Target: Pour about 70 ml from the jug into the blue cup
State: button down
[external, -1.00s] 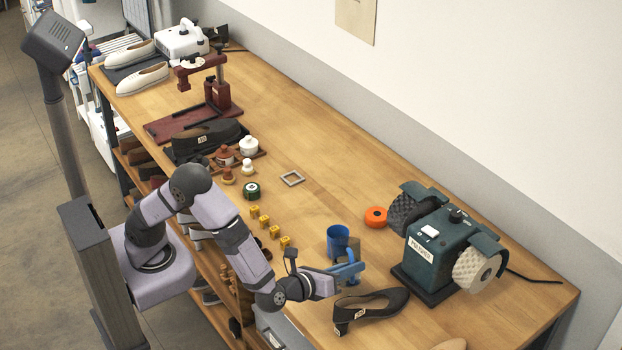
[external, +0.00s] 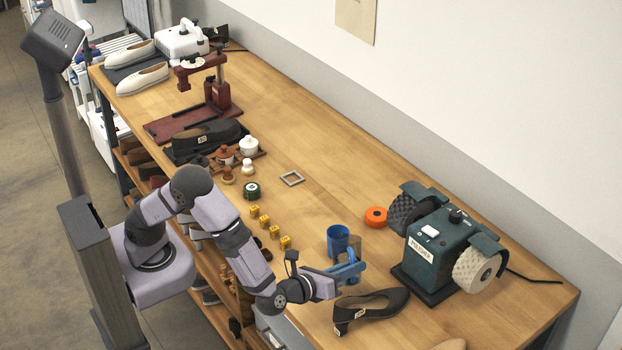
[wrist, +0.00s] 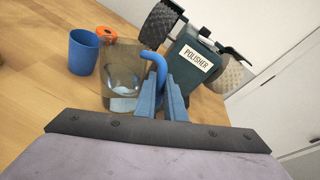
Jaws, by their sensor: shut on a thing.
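The blue cup (external: 338,240) stands upright on the workbench; it also shows at the left of the wrist view (wrist: 84,52). The jug (wrist: 122,80) is see-through and smoky, with a blue handle (wrist: 158,68) and some clear liquid low inside. In the external view the jug (external: 354,246) is beside the cup, partly hidden by my gripper. My gripper (external: 348,270) is shut on the jug's handle. In the wrist view the jug sits just right of the cup and nearer, apart from it, and looks somewhat tilted. I cannot tell whether liquid is leaving it.
A dark heeled shoe (external: 372,306) lies just in front of my gripper. A green polisher (external: 436,254) with two wheels stands to the right. An orange roll (external: 376,216) lies behind the cup. Several yellow blocks (external: 274,231) line up on the left.

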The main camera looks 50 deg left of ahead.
jog(key=shift+s+d+r+m+t+p, duration=0.25)
jog(key=shift+d+r+m+t+p, duration=0.1)
jog(key=shift+d+r, duration=0.3)
jog(key=shift+s+d+r+m+t+y+p, duration=0.2)
jog(key=shift+d+r+m+t+p, duration=0.15)
jog(key=shift+r+m, duration=0.25)
jog(key=shift+s+d+r+m+t+y+p, duration=0.15)
jog(key=shift+d+r+m+t+p, duration=0.25)
jog(key=shift+r, duration=0.35)
jog(key=shift+s+d+r+m+t+y+p, duration=0.1)
jog(key=shift+s+d+r+m+t+p, duration=0.15)
jog(key=shift+r+m, duration=0.4)
